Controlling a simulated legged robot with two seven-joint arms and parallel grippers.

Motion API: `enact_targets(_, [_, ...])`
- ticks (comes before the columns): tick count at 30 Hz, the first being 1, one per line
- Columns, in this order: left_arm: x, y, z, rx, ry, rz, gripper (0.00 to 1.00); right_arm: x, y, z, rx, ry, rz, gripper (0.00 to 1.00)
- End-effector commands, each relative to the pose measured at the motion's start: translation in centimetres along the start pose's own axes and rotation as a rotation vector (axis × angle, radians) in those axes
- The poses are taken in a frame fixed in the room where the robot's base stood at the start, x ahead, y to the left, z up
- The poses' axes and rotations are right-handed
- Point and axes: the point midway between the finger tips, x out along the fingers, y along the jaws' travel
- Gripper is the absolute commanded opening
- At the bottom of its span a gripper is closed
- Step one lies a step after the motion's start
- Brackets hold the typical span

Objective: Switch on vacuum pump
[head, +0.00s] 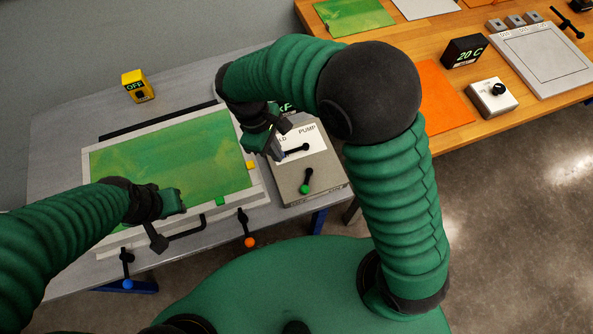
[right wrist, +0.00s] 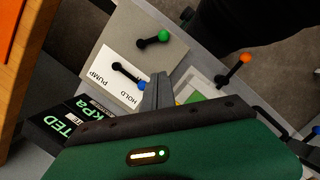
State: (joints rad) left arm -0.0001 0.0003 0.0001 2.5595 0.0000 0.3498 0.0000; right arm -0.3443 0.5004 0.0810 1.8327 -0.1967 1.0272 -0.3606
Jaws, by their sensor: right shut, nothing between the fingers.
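The vacuum pump box (head: 322,175) is grey, with a white HOLD/PUMP label, right of the green panel. Its black lever (head: 294,150) has a blue ball end, seen in the right wrist view (right wrist: 130,75); the lever points toward the HOLD side. My right gripper (head: 277,153) is shut and empty, its fingertips at the blue ball end; whether they touch it I cannot tell. The fingers also show in the right wrist view (right wrist: 158,92). My left gripper (head: 178,201) is over the front edge of the green panel; its jaws are unclear.
A second lever with a green ball (head: 304,189) sits on the same box. Orange-ball (head: 249,242) and blue-ball (head: 128,284) levers hang at the table front. The green panel (head: 165,155) lies in a white frame. A yellow OFF switch box (head: 134,86) stands behind. A kPa display (right wrist: 75,122) adjoins the box.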

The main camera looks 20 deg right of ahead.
Motion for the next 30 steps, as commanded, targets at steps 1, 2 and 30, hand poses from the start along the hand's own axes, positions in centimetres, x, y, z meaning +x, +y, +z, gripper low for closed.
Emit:
enact_targets(1, [-0.3, 0.0, -0.1, 0.0, 0.0, 0.0, 0.33, -0.4, -0.5, -0.8, -0.054, -0.028, 0.003, 0.0])
enact_targets(2, [-0.3, 0.0, -0.1, 0.0, 0.0, 0.0, 0.33, -0.5, -0.6, -1.1, -0.077, -0.043, 0.005, 0.0])
enact_targets(30, [-0.1, 0.0, 0.0, 0.0, 0.0, 0.0, 0.33, 9.7, -0.5, 0.1, -0.091, -0.056, 0.005, 0.0])
